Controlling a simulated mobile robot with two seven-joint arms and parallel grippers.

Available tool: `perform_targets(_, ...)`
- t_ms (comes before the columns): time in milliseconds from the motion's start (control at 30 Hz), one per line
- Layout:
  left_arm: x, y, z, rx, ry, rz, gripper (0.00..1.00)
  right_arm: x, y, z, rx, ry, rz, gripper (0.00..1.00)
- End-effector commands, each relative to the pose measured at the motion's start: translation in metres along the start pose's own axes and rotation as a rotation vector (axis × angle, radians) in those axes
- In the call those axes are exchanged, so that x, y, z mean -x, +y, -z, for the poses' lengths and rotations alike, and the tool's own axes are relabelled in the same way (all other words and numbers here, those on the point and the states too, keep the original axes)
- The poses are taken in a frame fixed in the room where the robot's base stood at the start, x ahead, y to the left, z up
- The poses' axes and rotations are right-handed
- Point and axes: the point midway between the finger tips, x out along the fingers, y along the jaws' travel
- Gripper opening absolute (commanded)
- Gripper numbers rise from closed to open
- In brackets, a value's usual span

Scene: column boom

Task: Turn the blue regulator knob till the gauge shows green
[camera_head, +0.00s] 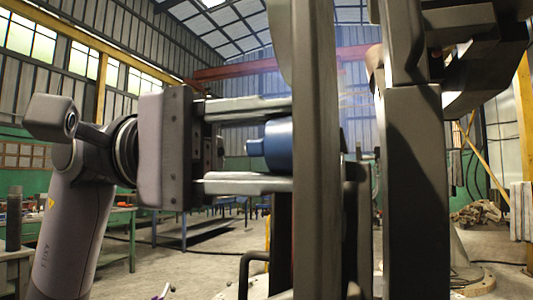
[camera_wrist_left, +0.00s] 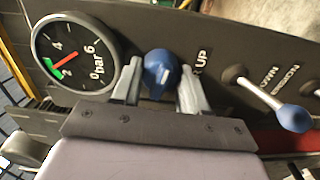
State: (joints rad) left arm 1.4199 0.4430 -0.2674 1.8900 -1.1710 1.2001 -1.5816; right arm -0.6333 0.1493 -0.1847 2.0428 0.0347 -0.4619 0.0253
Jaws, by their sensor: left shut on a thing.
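The blue regulator knob (camera_head: 278,146) sits between the two fingers of my left gripper (camera_head: 248,146) in the head view, partly hidden behind a dark upright. In the left wrist view the blue knob (camera_wrist_left: 161,69) lies between the fingertips (camera_wrist_left: 161,85), and the gripper is shut on it. The round black gauge (camera_wrist_left: 75,52) is beside the knob in the left wrist view, marked bar. Its red needle points toward the low numbers, by the green band near the 2; the exact tip reading is small. My right gripper does not show.
A lever with a blue ball end (camera_wrist_left: 290,117) stands to the right of the knob on the dark panel (camera_wrist_left: 215,32), close to my left gripper. Workbenches (camera_head: 150,218) stand behind on the left of the hall.

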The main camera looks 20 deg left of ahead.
Motion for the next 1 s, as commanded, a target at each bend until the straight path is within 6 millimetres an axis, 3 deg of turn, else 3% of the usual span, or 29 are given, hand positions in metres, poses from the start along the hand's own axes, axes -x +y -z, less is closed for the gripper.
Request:
perform_targets(400, -0.0003, -0.0005, -0.0001, -0.193, -0.001, 0.002, 0.13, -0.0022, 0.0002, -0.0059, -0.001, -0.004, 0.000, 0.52)
perform_targets(967, -0.0002, -0.0001, 0.0000, -0.220, 0.000, 0.002, 0.13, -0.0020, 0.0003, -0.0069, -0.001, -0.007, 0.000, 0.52)
perform_targets(1000, -0.0002, -0.0001, 0.0000, -0.219, 0.000, 0.002, 0.53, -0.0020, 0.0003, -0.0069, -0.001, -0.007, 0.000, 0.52)
